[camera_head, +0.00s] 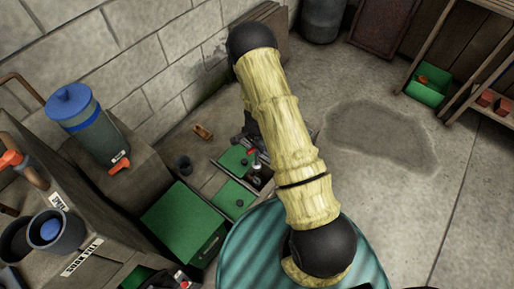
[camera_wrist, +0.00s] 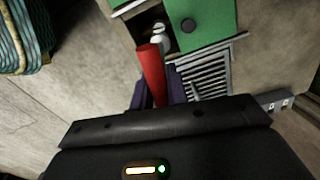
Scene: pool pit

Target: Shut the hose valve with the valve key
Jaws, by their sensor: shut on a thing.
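In the wrist view, my gripper (camera_wrist: 157,93) has its dark purple fingers shut on a red rod (camera_wrist: 150,66), which looks like the handle of the valve key. The rod tilts, its far end near a small white fitting (camera_wrist: 160,40) beside a green panel. I cannot tell whether they touch. In the head view, my gripper (camera_head: 249,138) is partly hidden behind my arm, above the green-lidded pit boxes, with a bit of red below it. I cannot make out which fitting is the hose valve.
A green panel with a black knob (camera_wrist: 207,22) and a grey grate (camera_wrist: 207,76) lie close to the fingers. In the head view, a green box (camera_head: 182,222), a blue-lidded canister (camera_head: 88,122) and a block wall (camera_head: 120,60) stand left.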

